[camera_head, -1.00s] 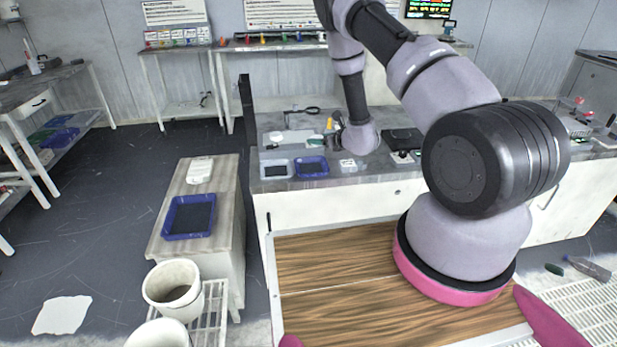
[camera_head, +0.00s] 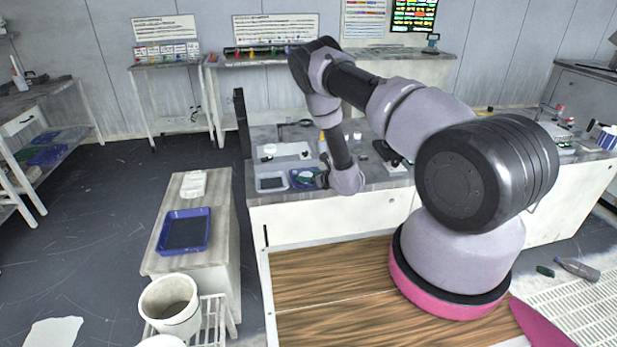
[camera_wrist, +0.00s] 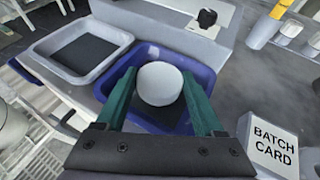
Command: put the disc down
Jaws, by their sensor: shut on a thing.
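My gripper (camera_wrist: 160,76) has two green fingers closed on the sides of a pale round disc (camera_wrist: 160,84). The disc is over the blue tray (camera_wrist: 205,76) with a dark lining, inside its outline in the wrist view. I cannot tell whether the disc touches the lining or hangs just above it. In the head view the blue tray (camera_head: 294,184) is on the bench, with my gripper (camera_head: 318,180) small and partly hidden at its right side.
A grey tray (camera_wrist: 128,39) with a dark lining stands left of the blue one. A batch card block (camera_wrist: 272,147) is at the right, and yellow and white bottles (camera_wrist: 262,32) stand behind. Another blue tray (camera_head: 160,248) is on a side bench (camera_head: 150,268).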

